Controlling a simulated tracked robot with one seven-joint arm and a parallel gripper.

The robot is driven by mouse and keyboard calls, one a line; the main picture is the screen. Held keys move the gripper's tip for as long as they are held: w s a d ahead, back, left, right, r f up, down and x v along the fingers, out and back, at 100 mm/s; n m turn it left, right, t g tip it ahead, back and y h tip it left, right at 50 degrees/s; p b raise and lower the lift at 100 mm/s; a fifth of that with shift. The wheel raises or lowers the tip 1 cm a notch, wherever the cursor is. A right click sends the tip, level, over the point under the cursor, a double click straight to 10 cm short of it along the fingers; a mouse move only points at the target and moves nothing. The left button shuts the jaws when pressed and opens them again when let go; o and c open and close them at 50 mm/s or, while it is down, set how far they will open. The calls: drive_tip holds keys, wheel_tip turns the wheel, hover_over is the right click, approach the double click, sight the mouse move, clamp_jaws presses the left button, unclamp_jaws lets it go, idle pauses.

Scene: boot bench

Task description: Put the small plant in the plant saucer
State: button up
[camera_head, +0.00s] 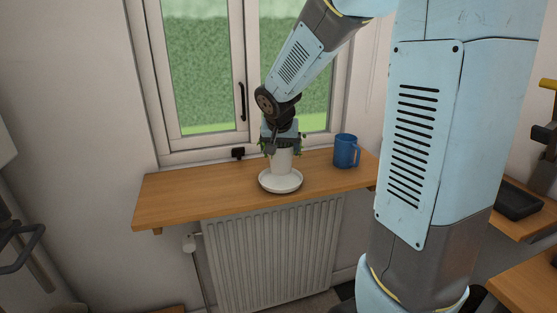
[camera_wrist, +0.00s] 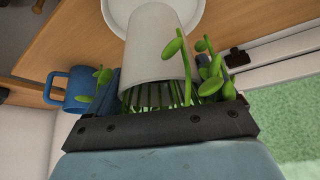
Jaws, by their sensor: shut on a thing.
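The small plant is in a white pot (camera_head: 281,161) with green leaves around its top, and it stands upright over the white plant saucer (camera_head: 281,186) on the wooden shelf. My gripper (camera_head: 281,143) is at the top of the pot, pointing down. In the wrist view my gripper (camera_wrist: 158,100) is shut on the plant near the pot's rim, and the pot (camera_wrist: 155,45) runs toward the saucer (camera_wrist: 195,8). The pot's base appears within the saucer's outline. I cannot tell whether it touches the saucer's floor.
A blue mug (camera_head: 346,151) stands on the wooden shelf (camera_head: 180,195) to the right of the saucer. A window (camera_head: 205,70) is behind, with a black catch (camera_head: 238,152) at its sill. A radiator (camera_head: 275,250) is below. The shelf's left part is clear.

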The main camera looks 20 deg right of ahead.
sight(281, 159)
drive_tip(key=shift+x, duration=0.85)
drive_tip(key=shift+w+f, duration=0.1)
drive_tip(key=shift+f, duration=1.3)
drive_tip(key=o, duration=1.2)
drive_tip(key=shift+f, duration=0.1)
